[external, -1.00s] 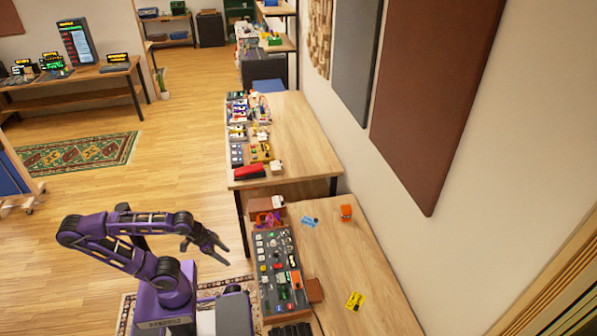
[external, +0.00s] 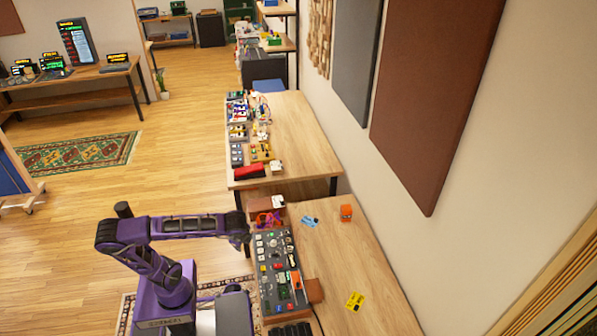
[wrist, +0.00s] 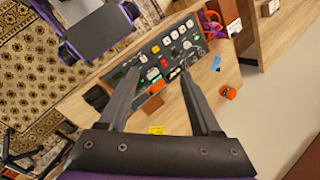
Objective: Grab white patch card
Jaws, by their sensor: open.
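A small white piece (external: 278,201), which looks like the white patch card, lies on a brown block at the far left corner of the near table. It also shows in the wrist view (wrist: 234,27), at the top right beyond the control panel. My gripper (wrist: 161,75) is open and empty, with its two fingers spread above the control panel. In the external view my gripper (external: 247,238) is at the panel's left edge, on the near side of the white piece and apart from it; its fingers are hard to make out there.
The control panel (external: 275,240) with knobs and buttons fills the table's left side. A purple-and-orange tangle (external: 265,219) lies beside the white piece. A blue card (external: 310,221), an orange block (external: 346,212) and a yellow card (external: 355,301) lie on otherwise bare wood.

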